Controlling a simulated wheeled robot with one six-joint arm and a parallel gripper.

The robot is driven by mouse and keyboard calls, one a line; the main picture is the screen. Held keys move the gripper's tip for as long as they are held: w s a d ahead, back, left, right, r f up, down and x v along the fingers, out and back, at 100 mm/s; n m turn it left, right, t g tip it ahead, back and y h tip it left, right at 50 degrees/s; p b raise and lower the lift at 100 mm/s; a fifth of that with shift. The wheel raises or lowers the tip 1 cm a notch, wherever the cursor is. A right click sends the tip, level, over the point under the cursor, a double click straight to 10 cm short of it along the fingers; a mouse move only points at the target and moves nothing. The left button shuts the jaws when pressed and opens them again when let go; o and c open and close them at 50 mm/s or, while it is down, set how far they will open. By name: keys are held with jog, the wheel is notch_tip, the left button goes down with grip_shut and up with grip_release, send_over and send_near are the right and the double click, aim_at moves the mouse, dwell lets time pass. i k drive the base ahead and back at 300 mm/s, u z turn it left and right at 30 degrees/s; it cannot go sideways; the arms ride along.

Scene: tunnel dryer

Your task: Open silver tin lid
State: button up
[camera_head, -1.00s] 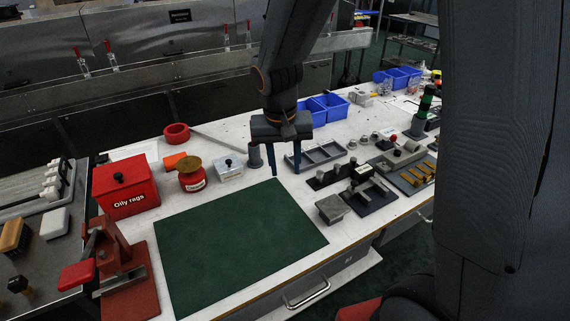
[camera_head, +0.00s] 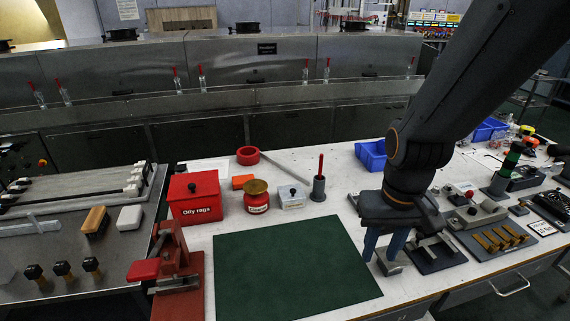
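The silver tin (camera_head: 291,201) is a small boxy container with a pale label on its front. It stands upright on the white bench behind the green mat. Its lid (camera_head: 292,189) sits on top, with a small dark knob, and looks closed. My gripper (camera_head: 382,259) hangs to the right of the mat, well to the right of the tin and nearer the bench front. Its two blue fingers point down and are apart, with nothing visible between them. A grey block (camera_head: 393,266) lies just behind the fingers and is partly hidden.
A red and brass can (camera_head: 256,199) stands close left of the tin, and a grey cup with a red stick (camera_head: 319,187) close right. A red oily rags box (camera_head: 195,198) is farther left. The green mat (camera_head: 290,270) is clear. A red press (camera_head: 175,260) stands left of it.

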aim_at(290, 192)
jog(key=u, duration=0.95)
jog(key=k, duration=0.8)
jog(key=z, duration=1)
jog(key=i, duration=0.95)
jog(key=u, duration=0.05)
